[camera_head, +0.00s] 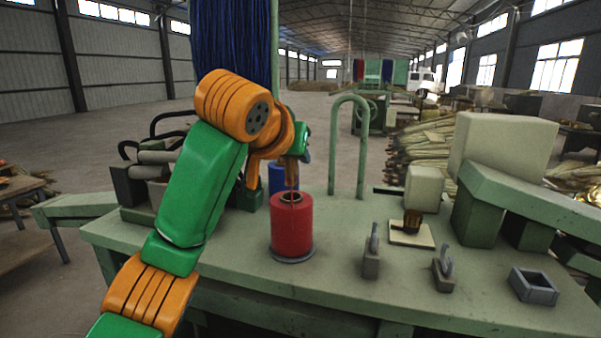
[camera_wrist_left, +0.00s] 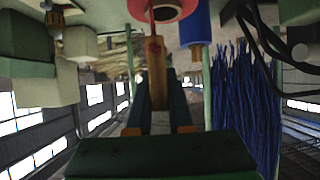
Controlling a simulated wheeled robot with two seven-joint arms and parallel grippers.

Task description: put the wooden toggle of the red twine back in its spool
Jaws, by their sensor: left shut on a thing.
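The red twine spool (camera_head: 291,225) stands upright on a grey round base on the green bench, with an open hole in its top. In the left wrist view the spool (camera_wrist_left: 165,8) shows at the top edge. My left gripper (camera_head: 291,165) is above the spool, apart from it. It is shut on the wooden toggle (camera_wrist_left: 156,75), a tan cylinder between the two fingers in the left wrist view. A red strand of twine (camera_wrist_left: 152,18) runs between toggle and spool. In the head view the toggle is mostly hidden by the gripper. My right gripper is not in view.
A blue spool (camera_head: 283,177) stands behind the red one, and blue bristles (camera_head: 232,45) hang behind my arm. A green hooped rail (camera_head: 348,145) rises behind the spool. Grey clamps (camera_head: 371,258), a brass piece (camera_head: 412,222) and a grey open box (camera_head: 533,286) are at right.

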